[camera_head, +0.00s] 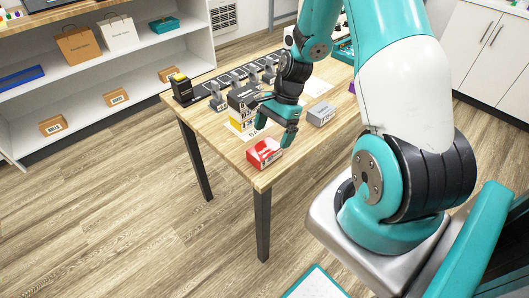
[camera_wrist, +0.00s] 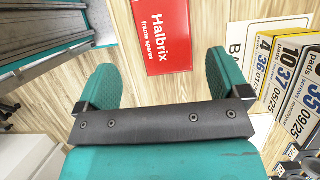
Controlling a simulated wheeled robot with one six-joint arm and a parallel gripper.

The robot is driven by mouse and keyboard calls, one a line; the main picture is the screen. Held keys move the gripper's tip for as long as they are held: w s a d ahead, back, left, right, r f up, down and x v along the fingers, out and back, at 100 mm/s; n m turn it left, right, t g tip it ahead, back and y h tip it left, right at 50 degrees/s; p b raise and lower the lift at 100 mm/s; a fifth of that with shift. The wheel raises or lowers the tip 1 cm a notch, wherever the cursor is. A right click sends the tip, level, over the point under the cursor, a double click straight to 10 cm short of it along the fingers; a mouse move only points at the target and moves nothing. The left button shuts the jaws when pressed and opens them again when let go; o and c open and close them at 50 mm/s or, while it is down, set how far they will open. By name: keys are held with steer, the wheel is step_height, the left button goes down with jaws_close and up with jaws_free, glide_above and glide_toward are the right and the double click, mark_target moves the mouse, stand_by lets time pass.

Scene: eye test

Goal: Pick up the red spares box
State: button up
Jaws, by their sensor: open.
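The red spares box (camera_head: 264,152) lies on the wooden table (camera_head: 290,160) close to its front corner. In the wrist view the red box (camera_wrist: 162,38) shows white lettering, "Halbrix frame spares", and its upper end is cut off by the picture edge. My gripper (camera_head: 276,127) is above the table, just behind and above the box in the head view. In the wrist view my gripper (camera_wrist: 162,78) is open, with its two teal fingers wide apart. The box appears beyond the fingertips and between them, with nothing held.
A yellow-and-white box (camera_head: 241,119) stands left of my gripper, and a grey box (camera_head: 321,114) stands to the right. A row of grey devices (camera_head: 244,78) runs along the table's back. A white shelf unit (camera_head: 110,88) stands at the left.

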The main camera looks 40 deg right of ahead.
mark_target(265, 148)
steer(key=shift+w+p+x, duration=0.15)
steer(key=shift+x, duration=1.4)
steer(key=shift+w+p+x, duration=0.15)
steer(key=shift+x, duration=1.45)
steer(key=c, duration=1)
